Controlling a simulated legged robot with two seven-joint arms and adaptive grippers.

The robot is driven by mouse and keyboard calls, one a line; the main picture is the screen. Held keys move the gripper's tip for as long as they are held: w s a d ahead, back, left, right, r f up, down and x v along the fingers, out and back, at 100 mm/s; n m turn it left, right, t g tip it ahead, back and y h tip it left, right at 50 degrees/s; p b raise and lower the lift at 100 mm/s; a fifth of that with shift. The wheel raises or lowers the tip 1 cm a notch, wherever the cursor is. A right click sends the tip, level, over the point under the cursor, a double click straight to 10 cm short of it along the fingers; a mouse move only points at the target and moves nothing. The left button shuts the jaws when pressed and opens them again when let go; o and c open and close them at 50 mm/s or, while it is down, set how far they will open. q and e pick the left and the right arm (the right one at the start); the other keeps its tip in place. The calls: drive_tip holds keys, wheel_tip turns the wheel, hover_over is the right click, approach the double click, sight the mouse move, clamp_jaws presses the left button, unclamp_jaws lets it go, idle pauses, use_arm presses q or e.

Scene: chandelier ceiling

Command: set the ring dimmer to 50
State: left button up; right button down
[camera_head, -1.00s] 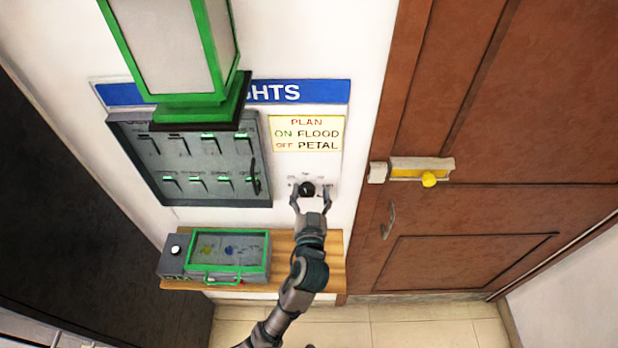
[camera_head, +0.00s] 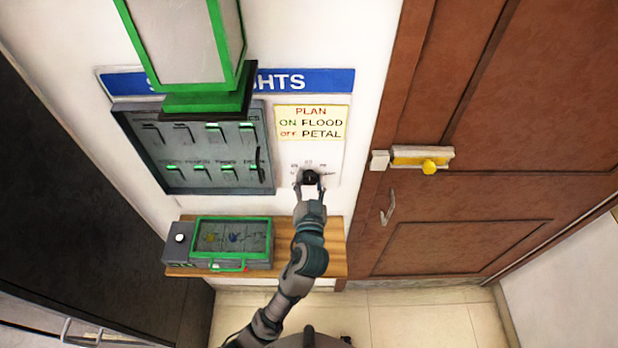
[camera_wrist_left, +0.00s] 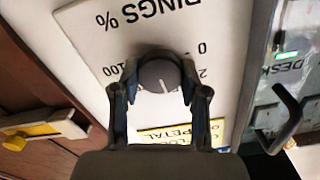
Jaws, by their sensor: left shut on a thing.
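The ring dimmer is a round dark knob (camera_head: 310,177) on a white plate below the yellow sign. My left gripper (camera_head: 310,186) is shut on the knob, one finger on each side. In the left wrist view the knob (camera_wrist_left: 158,76) sits between the fingers (camera_wrist_left: 160,95). The plate (camera_wrist_left: 95,30) reads "RINGS %" upside down, with 0 and a partly hidden 2-something at the right and 100 at the left. The knob's white mark points down and slightly right in that view; fingers and knob hide other scale marks. My right gripper is not in view.
A grey switch panel (camera_head: 190,150) with green lights is left of the dimmer. A green-framed lantern (camera_head: 185,50) hangs in front of it. A yellow sign (camera_head: 311,122) is above the knob. A green-framed box (camera_head: 230,240) stands on a wooden shelf below. A brown door (camera_head: 490,130) is at right.

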use_arm(q)
drive_tip(key=shift+r+m, duration=0.15)
drive_tip(key=shift+m, duration=0.35)
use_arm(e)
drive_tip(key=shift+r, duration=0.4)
use_arm(q)
drive_tip(key=shift+d, duration=0.1)
drive_tip(key=o, duration=0.9)
drive_tip(key=shift+c, duration=0.2)
drive_tip(key=shift+o, duration=1.4)
drive_tip(key=shift+w, duration=0.1)
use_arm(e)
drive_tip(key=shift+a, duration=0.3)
use_arm(q)
drive_tip(key=shift+s, duration=0.2)
drive_tip(key=s, duration=1.1)
drive_tip(key=shift+s, duration=0.3)
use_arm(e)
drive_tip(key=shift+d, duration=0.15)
